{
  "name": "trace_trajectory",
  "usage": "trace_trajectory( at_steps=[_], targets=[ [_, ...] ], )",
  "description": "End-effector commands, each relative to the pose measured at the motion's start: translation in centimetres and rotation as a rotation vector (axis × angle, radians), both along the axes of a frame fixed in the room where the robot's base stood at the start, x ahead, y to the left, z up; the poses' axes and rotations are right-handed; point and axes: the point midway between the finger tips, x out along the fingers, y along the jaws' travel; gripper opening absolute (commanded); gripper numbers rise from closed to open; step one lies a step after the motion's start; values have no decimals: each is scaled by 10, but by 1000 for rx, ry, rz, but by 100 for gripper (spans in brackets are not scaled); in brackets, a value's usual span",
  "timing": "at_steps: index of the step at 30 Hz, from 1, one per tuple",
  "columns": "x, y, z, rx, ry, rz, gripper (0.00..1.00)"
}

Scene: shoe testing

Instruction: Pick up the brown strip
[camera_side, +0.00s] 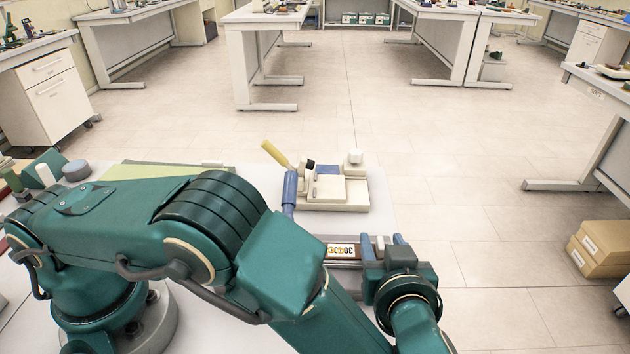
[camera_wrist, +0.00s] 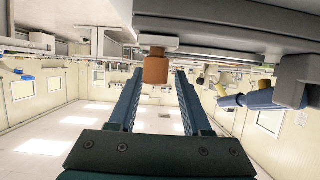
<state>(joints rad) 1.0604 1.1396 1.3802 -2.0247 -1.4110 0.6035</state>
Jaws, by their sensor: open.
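A short orange-brown piece (camera_wrist: 156,69), which looks like the brown strip's end, sticks out from a grey clamp-like part in the wrist view. A small brown bit also shows in the side view (camera_side: 380,246), between my fingers. My gripper (camera_wrist: 158,75) is open, its two dark blue fingers on either side of the brown piece. I cannot tell whether either finger touches it. In the side view my gripper (camera_side: 382,250) is at the right end of a low metal device with a numbered label (camera_side: 341,251). My arm hides much of that device.
In the wrist view, grey metal (camera_wrist: 230,42) lies close over the fingers. Cardboard boxes (camera_side: 600,247) sit on the floor at right.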

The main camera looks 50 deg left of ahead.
Motion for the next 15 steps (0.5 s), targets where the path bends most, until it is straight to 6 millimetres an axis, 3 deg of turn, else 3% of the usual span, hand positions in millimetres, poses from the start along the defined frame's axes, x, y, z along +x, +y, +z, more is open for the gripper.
trace_trajectory(
  at_steps=[6,15],
  targets=[
    [16,17,-9,0,0,3,49],
    [19,20,-11,-1,0,0,49]
  ],
)
